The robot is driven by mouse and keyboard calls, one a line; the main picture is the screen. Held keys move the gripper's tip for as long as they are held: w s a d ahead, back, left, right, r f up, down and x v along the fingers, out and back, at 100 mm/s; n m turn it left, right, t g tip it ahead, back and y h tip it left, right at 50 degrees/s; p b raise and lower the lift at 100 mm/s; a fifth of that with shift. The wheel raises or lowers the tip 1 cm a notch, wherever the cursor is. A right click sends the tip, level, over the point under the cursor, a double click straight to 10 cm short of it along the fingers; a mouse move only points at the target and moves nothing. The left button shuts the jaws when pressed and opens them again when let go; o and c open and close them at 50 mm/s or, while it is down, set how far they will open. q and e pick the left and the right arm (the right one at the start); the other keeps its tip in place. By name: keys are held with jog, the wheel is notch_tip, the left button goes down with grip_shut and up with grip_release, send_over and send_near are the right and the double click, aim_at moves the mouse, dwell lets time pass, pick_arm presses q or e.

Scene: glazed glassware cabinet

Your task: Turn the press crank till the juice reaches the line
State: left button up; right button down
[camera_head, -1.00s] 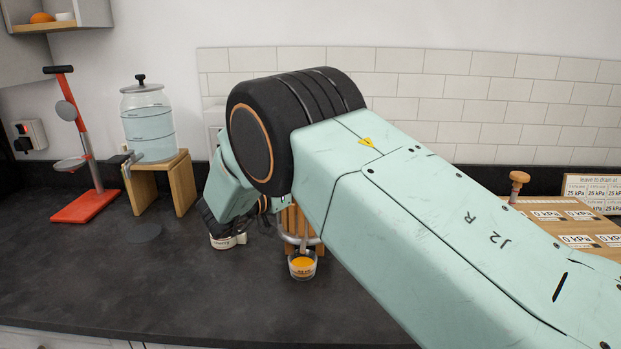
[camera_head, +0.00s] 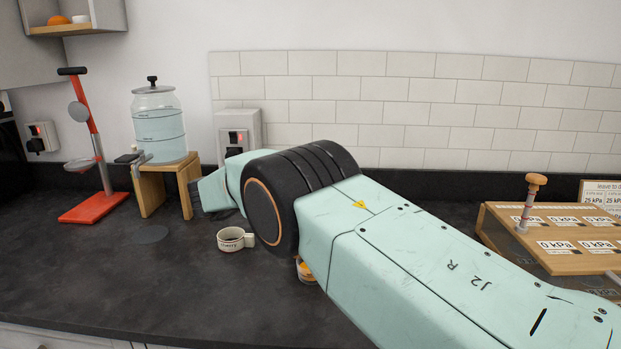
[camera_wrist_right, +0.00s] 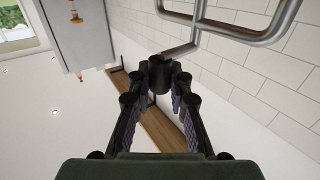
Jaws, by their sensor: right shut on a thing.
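My right arm comes in from the right in the head view and covers the press, so the crank's position and the juice line cannot be seen there. A small glass with orange juice (camera_head: 305,272) shows only in part beneath the arm; its level cannot be read. In the right wrist view, my right gripper (camera_wrist_right: 157,84) is shut on the dark grip of the crank (camera_wrist_right: 157,70), and a bent metal bar (camera_wrist_right: 245,34) shows beyond it. My left gripper is not in view.
A white mug (camera_head: 235,239) stands left of the juice glass. Further left are a water dispenser (camera_head: 158,128) on a wooden stand (camera_head: 151,192) and a red lever stand (camera_head: 92,207). A wooden panel box (camera_head: 560,262) is at right. The front-left counter is bare.

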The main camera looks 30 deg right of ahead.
jog(key=shift+r, duration=0.2)
jog(key=c, duration=1.2)
grip_release()
jog(key=shift+f, duration=0.1)
jog(key=a, duration=0.7)
jog(key=shift+s+a, duration=0.15)
jog(key=shift+a, duration=0.05)
